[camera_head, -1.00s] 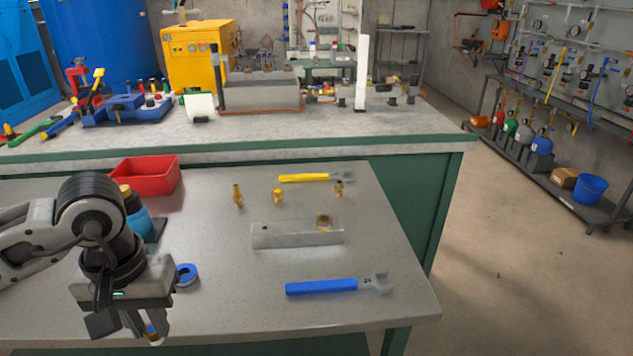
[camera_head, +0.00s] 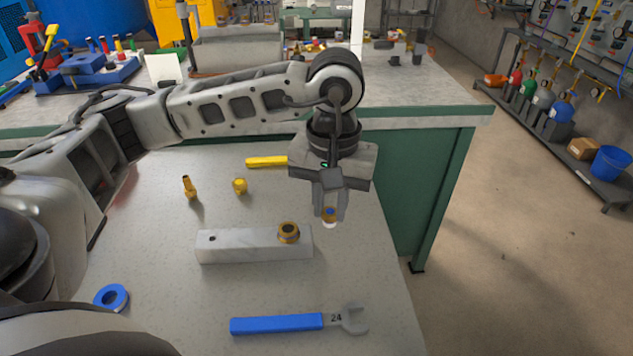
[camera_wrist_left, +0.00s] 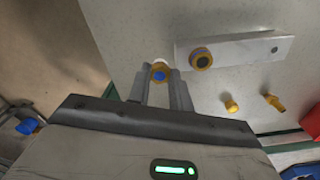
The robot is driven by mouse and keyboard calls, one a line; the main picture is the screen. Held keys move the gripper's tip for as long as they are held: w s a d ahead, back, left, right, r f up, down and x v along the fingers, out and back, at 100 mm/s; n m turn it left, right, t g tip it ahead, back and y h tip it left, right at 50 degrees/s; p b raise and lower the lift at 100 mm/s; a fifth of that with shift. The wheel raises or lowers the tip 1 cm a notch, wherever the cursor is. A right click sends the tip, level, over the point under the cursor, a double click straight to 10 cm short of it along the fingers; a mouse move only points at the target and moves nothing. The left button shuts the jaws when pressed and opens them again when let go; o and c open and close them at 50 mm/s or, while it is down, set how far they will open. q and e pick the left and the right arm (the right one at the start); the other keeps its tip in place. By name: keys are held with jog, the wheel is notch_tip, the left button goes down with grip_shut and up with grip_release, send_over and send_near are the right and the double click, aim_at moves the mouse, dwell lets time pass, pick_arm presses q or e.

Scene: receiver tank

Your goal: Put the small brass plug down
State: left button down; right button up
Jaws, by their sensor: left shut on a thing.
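My left gripper (camera_head: 330,208) is shut on the small brass plug (camera_head: 329,212), which has a blue mark on one end and white at the other. It hangs over the right part of the grey bench (camera_head: 330,275), to the right of the metal block (camera_head: 253,246). I cannot tell whether its white end touches the bench. In the left wrist view, the plug (camera_wrist_left: 159,74) sits between the fingertips (camera_wrist_left: 161,78), beside the block's brass fitting (camera_wrist_left: 201,58). My right gripper is not in view.
Two brass fittings stand behind the block: a tall one (camera_head: 189,187) and a short one (camera_head: 240,186). A yellow wrench (camera_head: 266,162) lies partly hidden by my arm. A blue wrench (camera_head: 278,324) and a blue tape roll (camera_head: 111,297) lie in front. The bench's right edge is near the gripper.

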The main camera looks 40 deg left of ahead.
pick_arm(q)
jog(key=s+a+r+n+b, duration=0.3)
jog(key=a+r+n+b, duration=0.15)
jog(key=a+n, duration=0.55)
jog(key=w+a+f, duration=0.2)
jog(key=w, duration=0.1)
jog(key=w+a+f, duration=0.2)
jog(key=w+f, duration=0.1)
jog(key=w, duration=0.1)
jog(key=w+a+f, duration=0.3)
jog(key=shift+w+b, duration=0.25)
jog(key=shift+b, duration=0.1)
jog(key=shift+w+a+f, duration=0.4)
jog(key=shift+w+f, duration=0.1)
jog(key=shift+f, duration=1.7)
jog(key=shift+f, duration=0.15)
jog(key=c, duration=1.3)
grip_release()
